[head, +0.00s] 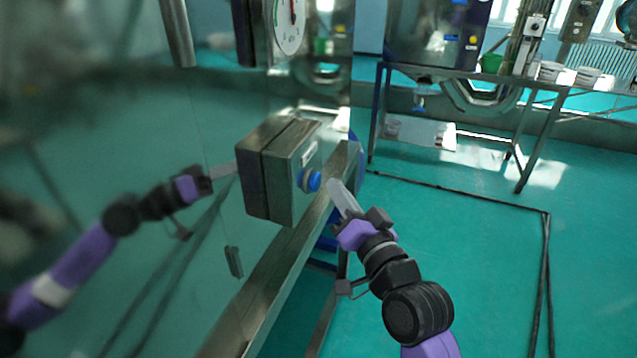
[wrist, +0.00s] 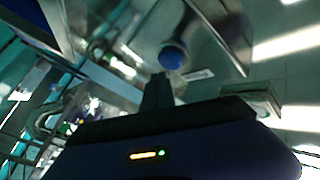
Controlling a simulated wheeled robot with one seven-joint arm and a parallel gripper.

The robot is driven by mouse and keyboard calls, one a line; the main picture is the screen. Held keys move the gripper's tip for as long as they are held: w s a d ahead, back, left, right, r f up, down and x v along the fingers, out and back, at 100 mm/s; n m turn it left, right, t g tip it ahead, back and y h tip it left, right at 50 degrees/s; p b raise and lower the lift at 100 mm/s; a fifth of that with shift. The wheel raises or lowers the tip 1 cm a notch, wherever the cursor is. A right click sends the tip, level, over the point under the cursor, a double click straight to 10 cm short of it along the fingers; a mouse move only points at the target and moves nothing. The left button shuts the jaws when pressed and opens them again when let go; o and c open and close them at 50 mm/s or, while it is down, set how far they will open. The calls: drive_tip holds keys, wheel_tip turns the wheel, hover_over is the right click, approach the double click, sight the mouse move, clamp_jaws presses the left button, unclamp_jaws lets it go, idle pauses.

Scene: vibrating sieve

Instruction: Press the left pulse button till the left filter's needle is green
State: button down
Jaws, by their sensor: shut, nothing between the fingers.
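A steel control box (head: 280,176) is mounted on the shiny panel, with one round blue button (head: 309,180) on its right-hand face. The button also shows in the wrist view (wrist: 173,55), just beyond my fingers. My gripper (head: 334,184) is shut and empty. Its fingertips point at the button from the right and look a little apart from it; contact cannot be confirmed. A white dial gauge (head: 289,30) is above the box, cut off by the top edge. Its needle points roughly upward, and a green arc shows on the left of the dial.
The polished panel (head: 130,150) at left mirrors my arm. A steel rail (head: 270,275) runs below the box. A steel table (head: 480,75) with white bowls (head: 588,76) stands at the back right. The green floor at right is open, crossed by dark lines.

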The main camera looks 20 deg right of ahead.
drive_tip(key=shift+d, duration=0.1)
drive_tip(key=s+d+b, duration=0.1)
drive_tip(key=d, duration=0.1)
drive_tip(key=s+d+b, duration=0.1)
drive_tip(key=s+d, duration=0.1)
drive_tip(key=shift+b, duration=0.3)
idle(0.5)
